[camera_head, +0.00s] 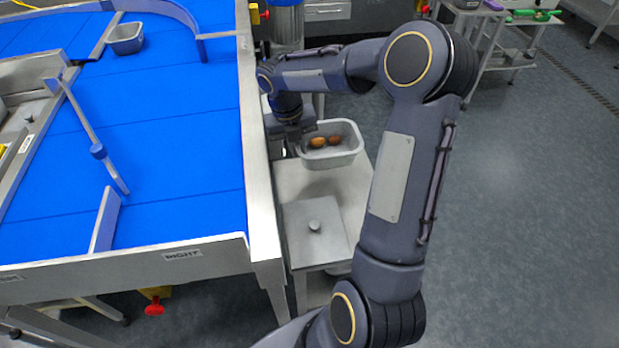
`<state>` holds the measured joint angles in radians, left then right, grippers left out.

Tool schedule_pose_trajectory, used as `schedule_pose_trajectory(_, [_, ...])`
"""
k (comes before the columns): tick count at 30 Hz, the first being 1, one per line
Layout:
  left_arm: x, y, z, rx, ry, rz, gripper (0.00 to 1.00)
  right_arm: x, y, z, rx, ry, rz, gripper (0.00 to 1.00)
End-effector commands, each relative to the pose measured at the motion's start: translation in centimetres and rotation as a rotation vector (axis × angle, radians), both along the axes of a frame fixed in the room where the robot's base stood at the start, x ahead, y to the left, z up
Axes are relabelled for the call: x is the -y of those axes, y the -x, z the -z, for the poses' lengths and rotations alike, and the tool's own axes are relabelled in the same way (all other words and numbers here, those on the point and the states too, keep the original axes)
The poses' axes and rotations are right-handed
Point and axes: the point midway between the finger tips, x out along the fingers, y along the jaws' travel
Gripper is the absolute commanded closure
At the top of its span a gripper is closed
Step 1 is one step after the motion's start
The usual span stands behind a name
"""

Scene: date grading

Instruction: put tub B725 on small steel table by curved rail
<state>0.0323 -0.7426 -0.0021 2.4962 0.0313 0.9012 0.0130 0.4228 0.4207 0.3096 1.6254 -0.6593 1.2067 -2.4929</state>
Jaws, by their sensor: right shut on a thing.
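A grey tub (346,155) with a few brown dates inside is at the small steel table (290,180), by its far end. No label on it can be read. My right gripper (301,143) is shut on the tub's left wall. I cannot tell whether the tub's base touches the tabletop. A second grey tub (126,46) stands on the blue belt at the upper left, near the curved rail (172,8). My left gripper is not in view.
A square steel lid with a knob (316,238) covers the near part of the small table. The blue conveyor (160,130) with its steel side frame runs close along the left. A steel cart (495,50) stands at the upper right. The floor on the right is clear.

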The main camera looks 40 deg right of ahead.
Motion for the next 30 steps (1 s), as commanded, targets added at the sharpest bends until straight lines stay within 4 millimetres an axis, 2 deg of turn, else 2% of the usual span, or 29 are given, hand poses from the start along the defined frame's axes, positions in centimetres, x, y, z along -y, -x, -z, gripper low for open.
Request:
schedule_pose_trajectory(1, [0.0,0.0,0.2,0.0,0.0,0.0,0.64,0.0,0.1,1.3,-0.005,-0.002,0.0,1.0])
schedule_pose_trajectory(4, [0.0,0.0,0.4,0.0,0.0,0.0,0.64,0.0,0.1,3.0,-0.004,-0.001,0.001,1.0])
schedule_pose_trajectory(11, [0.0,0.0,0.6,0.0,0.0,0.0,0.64,0.0,0.1,4.9,-0.001,-0.001,0.003,1.0])
schedule_pose_trajectory(18, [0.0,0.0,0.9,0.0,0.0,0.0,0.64,0.0,0.1,8.0,-0.002,-0.001,0.001,1.0])
schedule_pose_trajectory(29, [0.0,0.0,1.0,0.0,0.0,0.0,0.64,0.0,0.0,8.4,0.0,0.0,0.002,1.0])
schedule_pose_trajectory(30, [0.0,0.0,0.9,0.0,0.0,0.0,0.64,0.0,0.0,8.3,0.001,-0.001,0.002,0.84])
